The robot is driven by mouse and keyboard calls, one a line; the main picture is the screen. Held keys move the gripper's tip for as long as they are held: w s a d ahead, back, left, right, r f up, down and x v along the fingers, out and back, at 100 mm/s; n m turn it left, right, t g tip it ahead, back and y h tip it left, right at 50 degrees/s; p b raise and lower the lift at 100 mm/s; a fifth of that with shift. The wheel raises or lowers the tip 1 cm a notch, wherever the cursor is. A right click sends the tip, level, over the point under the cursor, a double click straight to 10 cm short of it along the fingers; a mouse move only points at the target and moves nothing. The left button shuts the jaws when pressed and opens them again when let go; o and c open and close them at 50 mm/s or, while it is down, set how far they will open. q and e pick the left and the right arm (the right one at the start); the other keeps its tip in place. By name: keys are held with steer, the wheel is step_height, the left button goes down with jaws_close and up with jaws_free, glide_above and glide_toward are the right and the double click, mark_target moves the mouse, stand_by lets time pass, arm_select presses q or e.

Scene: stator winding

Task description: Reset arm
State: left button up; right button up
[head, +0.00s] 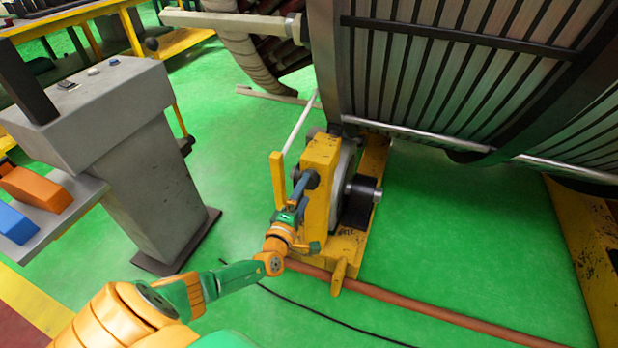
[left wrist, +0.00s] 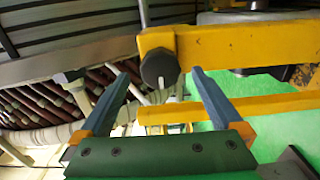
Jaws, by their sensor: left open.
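My left arm reaches in from the lower left in the head view. Its gripper (head: 297,198) is beside the yellow roller stand (head: 322,185). In the left wrist view the two blue fingers of my left gripper (left wrist: 156,92) are apart, with nothing held between them. A dark round bolt head (left wrist: 159,68) on the yellow stand arm (left wrist: 235,45) shows beyond the gap between the fingers. I cannot tell whether the fingers touch the stand. My right gripper is not in view.
The large ribbed stator (head: 470,70) fills the upper right. A grey console (head: 125,140) stands at left, beside a shelf with an orange block (head: 37,188) and a blue block (head: 16,224). A brown pipe (head: 430,312) and black cable (head: 320,318) cross the green floor.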

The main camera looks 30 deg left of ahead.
arm_select(q)
steer(key=shift+v, duration=1.05)
